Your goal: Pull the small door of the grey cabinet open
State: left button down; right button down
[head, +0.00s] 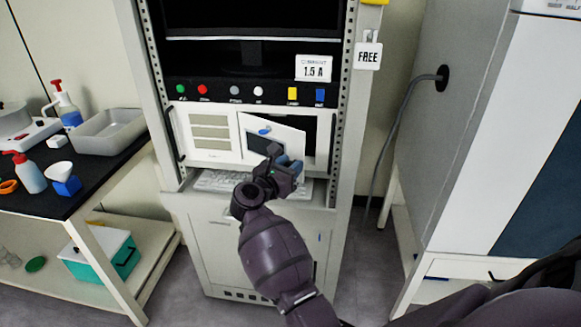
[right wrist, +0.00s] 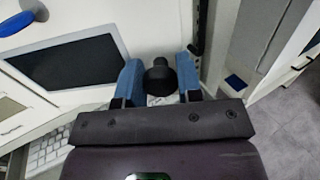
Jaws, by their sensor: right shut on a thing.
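The small door (head: 286,133) of the grey cabinet (head: 180,200) is a white panel with a blue oval mark and a dark window. It stands ajar, swung out at an angle, with a dark opening behind its upper right edge. My right gripper (head: 288,170) is at the door's lower right part. In the right wrist view, its blue fingers (right wrist: 158,82) are on either side of a black knob (right wrist: 158,74), shut on it. The door's dark window (right wrist: 65,62) lies to the left there. My left gripper is not in view.
A keyboard (head: 215,182) lies on a shelf below the door. A black-topped bench (head: 90,165) with bottles and a metal tray (head: 108,130) stands at the left. A large grey machine (head: 455,130) stands at the right. Some floor shows between it and the cabinet.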

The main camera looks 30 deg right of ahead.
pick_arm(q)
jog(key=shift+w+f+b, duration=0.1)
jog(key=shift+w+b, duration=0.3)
pick_arm(e)
jog(key=shift+s+a+m+g+h, duration=0.2)
jog(key=shift+a+m+g+h, duration=0.15)
jog(key=shift+a+g, duration=0.3)
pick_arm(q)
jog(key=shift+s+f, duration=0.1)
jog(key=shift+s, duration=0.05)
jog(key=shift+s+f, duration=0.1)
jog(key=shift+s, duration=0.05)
pick_arm(e)
jog(key=c, duration=0.8)
grip_release()
jog(key=shift+a, duration=0.1)
